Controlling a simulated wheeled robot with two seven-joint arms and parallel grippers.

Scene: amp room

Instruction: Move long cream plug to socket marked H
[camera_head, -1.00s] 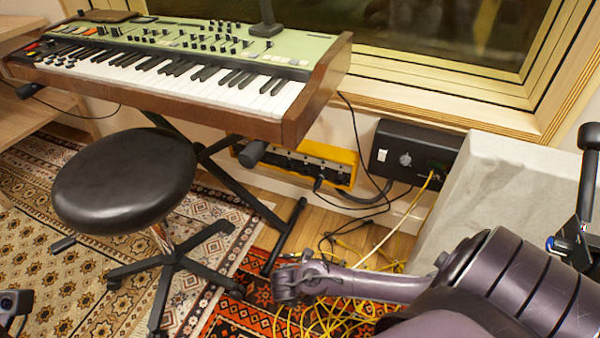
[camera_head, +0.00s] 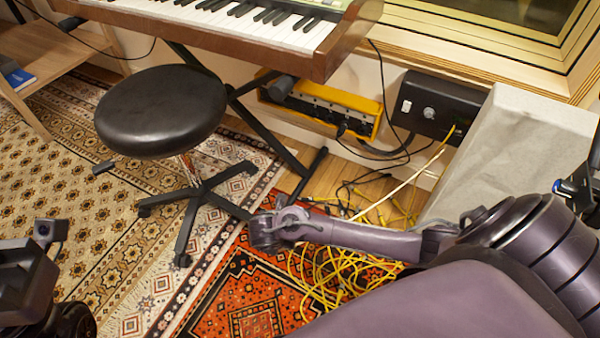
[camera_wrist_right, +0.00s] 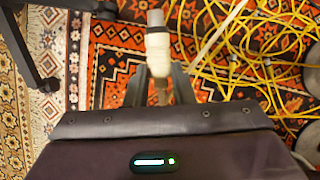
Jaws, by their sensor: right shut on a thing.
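My right gripper (camera_wrist_right: 161,80) is shut on the long cream plug (camera_wrist_right: 157,52), seen in the right wrist view above the rug. The plug has a cream body with a grey metal end at the top of that view. In the head view my right arm reaches left over the rug; its jaws and the plug cannot be made out there. A yellow socket box (camera_head: 350,101) with a row of sockets is by the wall under the keyboard. No letter H is readable. My left gripper (camera_head: 28,285) shows partly at the lower left; its jaws are unclear.
A black round stool (camera_head: 160,108) stands in front of the keyboard (camera_head: 215,25) and its crossed stand. A black wall box (camera_head: 428,108) has a yellow cable. Yellow cables (camera_head: 335,275) lie tangled on the red rug (camera_head: 245,300). A grey block (camera_head: 520,150) stands at the right.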

